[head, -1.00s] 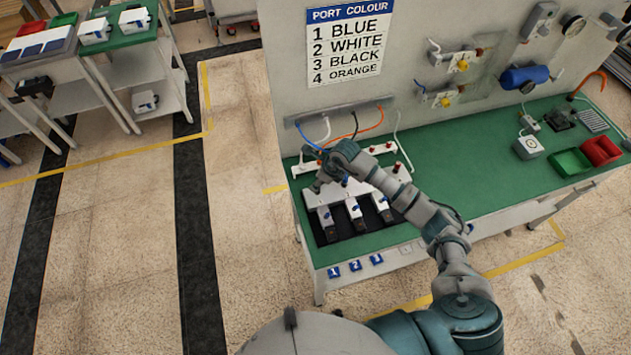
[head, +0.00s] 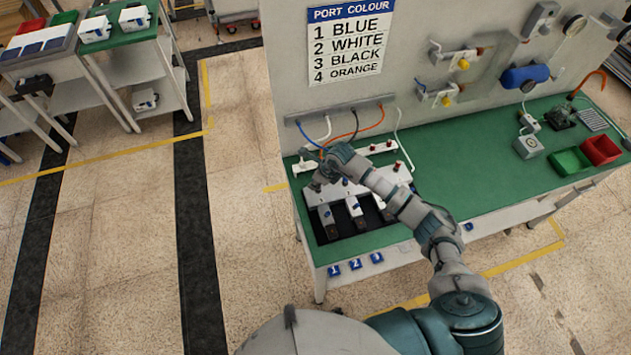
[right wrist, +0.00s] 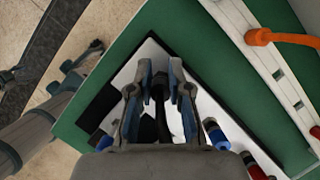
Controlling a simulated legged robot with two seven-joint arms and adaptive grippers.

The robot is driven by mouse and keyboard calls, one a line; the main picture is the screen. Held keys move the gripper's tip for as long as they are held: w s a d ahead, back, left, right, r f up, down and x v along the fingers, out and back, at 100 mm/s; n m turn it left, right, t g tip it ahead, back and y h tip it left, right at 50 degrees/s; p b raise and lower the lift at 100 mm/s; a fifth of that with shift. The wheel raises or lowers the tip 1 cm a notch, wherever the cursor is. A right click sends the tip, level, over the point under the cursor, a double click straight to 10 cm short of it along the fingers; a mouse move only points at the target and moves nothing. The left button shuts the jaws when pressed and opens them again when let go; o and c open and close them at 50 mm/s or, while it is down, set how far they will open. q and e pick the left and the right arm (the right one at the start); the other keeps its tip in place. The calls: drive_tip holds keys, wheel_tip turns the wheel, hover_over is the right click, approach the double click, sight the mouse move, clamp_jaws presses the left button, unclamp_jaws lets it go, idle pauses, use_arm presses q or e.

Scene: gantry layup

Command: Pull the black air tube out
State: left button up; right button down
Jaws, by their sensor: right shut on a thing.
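The black air tube (head: 355,126) comes down from the rail on the wall panel in the head view. My right gripper (head: 333,167) is over the white manifold (head: 372,191) on the bench and hides the tube's lower end. In the right wrist view my right gripper (right wrist: 160,64) is shut on the black tube (right wrist: 157,88), which runs between its fingers. The tube's far end and its port are hard to make out there. A grey jointed arm of mine shows at the left of the wrist view, likely the left one; its fingers are too unclear to read.
Blue (head: 308,135), white (head: 326,128) and orange (head: 372,125) tubes hang close to the black one. A white bar with red fittings (head: 389,145) lies behind the manifold.

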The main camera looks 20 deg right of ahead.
drive_tip(key=shift+d+r, duration=0.1)
drive_tip(key=shift+r, duration=0.05)
drive_tip(key=shift+r+p, duration=0.6)
drive_tip(key=shift+r, duration=0.15)
drive_tip(key=shift+r+p, duration=0.4)
drive_tip(key=shift+r, duration=0.25)
drive_tip(key=shift+r+p, duration=0.95)
drive_tip(key=shift+r, duration=0.75)
